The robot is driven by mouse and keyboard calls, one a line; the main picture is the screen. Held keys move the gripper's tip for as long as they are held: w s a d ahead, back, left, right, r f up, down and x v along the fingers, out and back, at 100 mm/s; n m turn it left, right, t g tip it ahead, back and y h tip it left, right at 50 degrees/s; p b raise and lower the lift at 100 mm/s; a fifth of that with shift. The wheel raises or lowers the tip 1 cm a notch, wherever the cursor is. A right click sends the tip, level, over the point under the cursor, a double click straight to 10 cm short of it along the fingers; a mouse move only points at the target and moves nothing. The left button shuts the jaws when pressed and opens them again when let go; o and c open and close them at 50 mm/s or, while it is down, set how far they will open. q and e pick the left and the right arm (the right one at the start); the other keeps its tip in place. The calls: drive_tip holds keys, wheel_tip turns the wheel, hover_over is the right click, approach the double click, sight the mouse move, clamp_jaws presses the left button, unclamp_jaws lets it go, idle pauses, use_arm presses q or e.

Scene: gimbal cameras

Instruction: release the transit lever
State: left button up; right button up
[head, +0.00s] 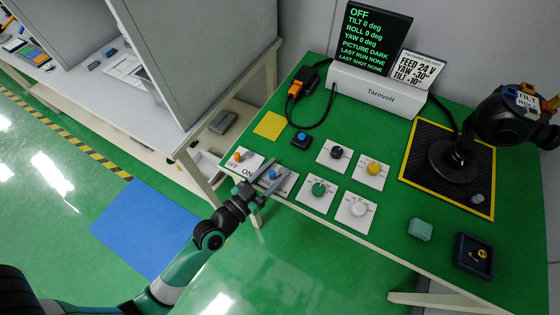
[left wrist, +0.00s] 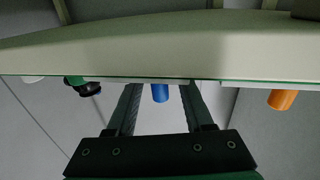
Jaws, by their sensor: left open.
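A small blue knob or lever (head: 273,174) stands on a white plate at the near left edge of the green table. No readable label tells me whether it is the transit lever. My left gripper (head: 268,181) is open at that plate, with its fingers either side of the blue piece. In the left wrist view the blue piece (left wrist: 160,92) shows between the two open fingers (left wrist: 159,105); I cannot tell if they touch it. An orange lever (head: 239,156) stands on the neighbouring plate marked OFF and ON. My right gripper is not in view.
Plates with black (head: 336,152), yellow (head: 374,168), green (head: 319,188) and white (head: 358,208) knobs lie close by. A black box with a blue button (head: 301,140) is behind. The gimbal (head: 455,152) stands on a black mat at right. The screen (head: 372,38) reads OFF.

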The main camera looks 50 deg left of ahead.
use_arm(q)
drive_tip(key=shift+w+a, duration=0.1)
drive_tip(key=shift+w, duration=0.9)
clamp_jaws()
drive_tip(key=f+h+b, duration=0.1)
drive_tip(key=b, duration=0.5)
drive_tip(key=shift+m, duration=0.4)
drive_tip(key=shift+r+h+b, duration=0.2)
drive_tip(key=shift+h+b, duration=0.1)
drive_tip(key=shift+b, duration=0.05)
drive_tip(key=shift+r, duration=0.25)
